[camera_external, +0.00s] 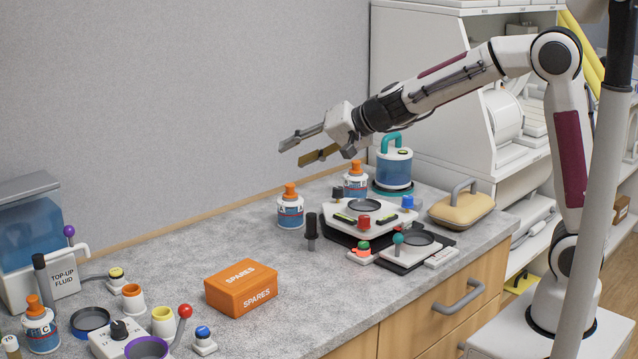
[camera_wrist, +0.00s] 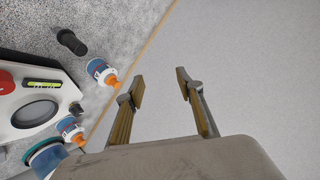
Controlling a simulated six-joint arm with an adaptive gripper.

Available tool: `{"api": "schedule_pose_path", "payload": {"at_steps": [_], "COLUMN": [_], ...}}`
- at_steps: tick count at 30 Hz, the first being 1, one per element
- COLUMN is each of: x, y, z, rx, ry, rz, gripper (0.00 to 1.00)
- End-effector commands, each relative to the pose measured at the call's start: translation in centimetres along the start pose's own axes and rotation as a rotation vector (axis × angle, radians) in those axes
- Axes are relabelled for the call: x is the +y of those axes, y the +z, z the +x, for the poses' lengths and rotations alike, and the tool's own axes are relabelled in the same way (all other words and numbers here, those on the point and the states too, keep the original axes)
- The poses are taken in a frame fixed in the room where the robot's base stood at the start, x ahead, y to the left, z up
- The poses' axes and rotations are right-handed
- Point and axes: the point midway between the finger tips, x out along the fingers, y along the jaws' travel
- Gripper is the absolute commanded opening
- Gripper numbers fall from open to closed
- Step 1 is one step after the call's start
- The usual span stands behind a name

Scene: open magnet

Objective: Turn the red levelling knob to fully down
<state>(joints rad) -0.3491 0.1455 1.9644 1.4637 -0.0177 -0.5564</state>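The red levelling knob (camera_external: 363,221) sits at the front corner of a white levelling platform (camera_external: 345,208) with a round dark centre. In the wrist view the red knob (camera_wrist: 5,82) is cut off by the left edge. A blue knob (camera_external: 407,201) is at the platform's right corner. My gripper (camera_external: 293,154) is up in the air, above and left of the platform, apart from everything. In the wrist view my gripper (camera_wrist: 160,82) has its two fingers spread with nothing between them. I cannot tell the knob's setting.
A green-topped knob (camera_external: 398,240) is in front. An orange SPARES box (camera_external: 241,287) lies further left.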

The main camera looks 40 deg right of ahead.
Motion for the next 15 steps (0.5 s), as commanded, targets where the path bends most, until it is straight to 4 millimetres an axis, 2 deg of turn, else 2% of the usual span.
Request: {"api": "schedule_pose_path", "payload": {"at_steps": [7,15], "x": [1.8,5.5], "y": [-2.7,-4.0], "z": [2.2,3.1], "rx": [0.121,0.202], "ry": [0.114,0.293], "rz": [0.097,0.194], "gripper": [0.37,0.37]}}
